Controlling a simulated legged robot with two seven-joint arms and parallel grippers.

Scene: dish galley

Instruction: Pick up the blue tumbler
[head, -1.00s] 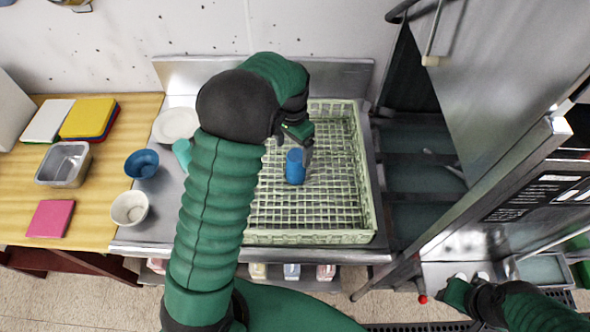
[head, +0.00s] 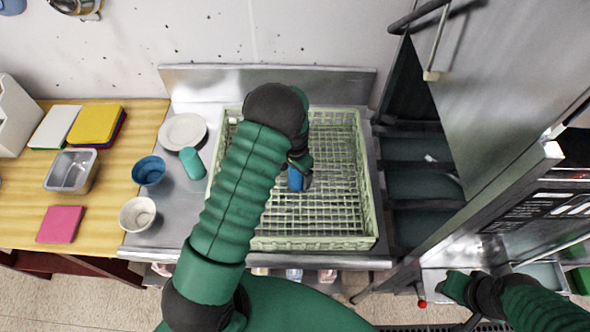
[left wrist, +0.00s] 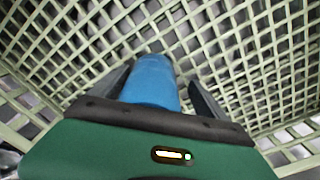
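The blue tumbler (head: 295,180) is in the pale green dish rack, left of its middle, partly hidden by my left gripper (head: 300,178). In the left wrist view the tumbler (left wrist: 153,82) is between the two dark fingers of my left gripper (left wrist: 163,88). The fingers are apart, one on each side, with a narrow gap visible on the right side. Contact on the left side is hard to tell. My right gripper (head: 455,288) is at the lower right, far from the tumbler, and its fingers are not clear.
The dish rack (head: 370,190) sits on a steel counter. Left of it are a teal cup (head: 192,163), a white plate (head: 183,132), a blue bowl (head: 149,171) and a white bowl (head: 138,214). A steel machine (head: 500,90) stands at the right. The rack's right half is empty.

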